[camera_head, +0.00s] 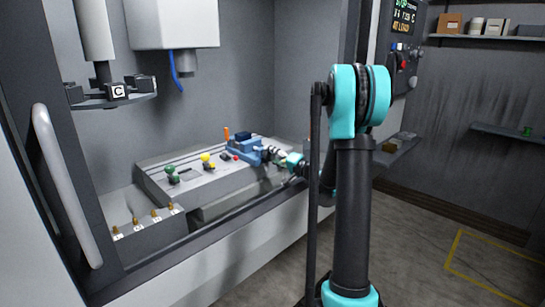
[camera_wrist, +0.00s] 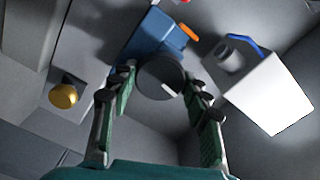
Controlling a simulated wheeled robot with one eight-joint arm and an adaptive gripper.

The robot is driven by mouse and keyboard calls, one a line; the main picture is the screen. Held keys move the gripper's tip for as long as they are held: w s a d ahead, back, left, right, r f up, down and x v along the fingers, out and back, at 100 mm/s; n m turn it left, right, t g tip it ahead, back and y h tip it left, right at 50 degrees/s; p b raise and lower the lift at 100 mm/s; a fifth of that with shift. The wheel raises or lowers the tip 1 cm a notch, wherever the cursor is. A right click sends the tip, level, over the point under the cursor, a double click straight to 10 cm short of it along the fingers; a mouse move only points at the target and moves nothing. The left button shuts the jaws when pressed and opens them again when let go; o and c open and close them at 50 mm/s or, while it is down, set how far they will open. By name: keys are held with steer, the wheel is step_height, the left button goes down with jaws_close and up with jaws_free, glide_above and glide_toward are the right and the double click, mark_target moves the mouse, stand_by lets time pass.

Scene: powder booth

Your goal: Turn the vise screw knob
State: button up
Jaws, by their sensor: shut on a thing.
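The blue vise (camera_head: 241,148) sits at the right end of the grey machine bed in the head view. It also shows in the wrist view (camera_wrist: 156,40), with its dark round screw knob (camera_wrist: 160,78) facing my wrist. My gripper (camera_wrist: 162,84) is shut on the knob, with one green-and-black finger on each side of it. In the head view my gripper (camera_head: 279,155) reaches the vise's right end. The knob is too small to make out clearly there.
Green (camera_head: 172,175) and yellow (camera_head: 206,158) knobs stand on the bed (camera_head: 190,190) left of the vise. An orange handle (camera_head: 227,133) rises behind it. A white spindle housing (camera_head: 172,22) with a blue hose hangs above. The machine's front sill (camera_head: 240,208) lies below my arm.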

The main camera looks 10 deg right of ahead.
steer(key=shift+n, duration=0.7)
steer(key=o, duration=1.2)
steer(key=shift+c, duration=0.2)
steer(key=v, duration=1.2)
